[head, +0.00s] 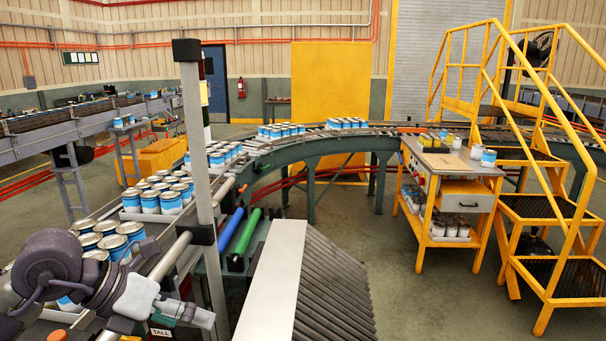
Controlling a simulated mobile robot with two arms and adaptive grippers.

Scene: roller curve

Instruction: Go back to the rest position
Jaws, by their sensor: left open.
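My left gripper (196,315) is in the lower left of the head view, at the end of my grey arm, over the near end of the conveyor. It is open and nothing shows between its fingers. My right gripper is not in view. Blue-and-white cans (171,202) stand in trays on the roller conveyor, behind and to the left of the left gripper. My arm hides some of the nearest cans.
A grey post (197,130) rises close beyond the left gripper. The curved conveyor (300,150) carries more cans at the back. A sloping roller section (335,295) lies right of the gripper. A yellow cart (450,190) and yellow stairs (540,205) stand at the right, with open floor before them.

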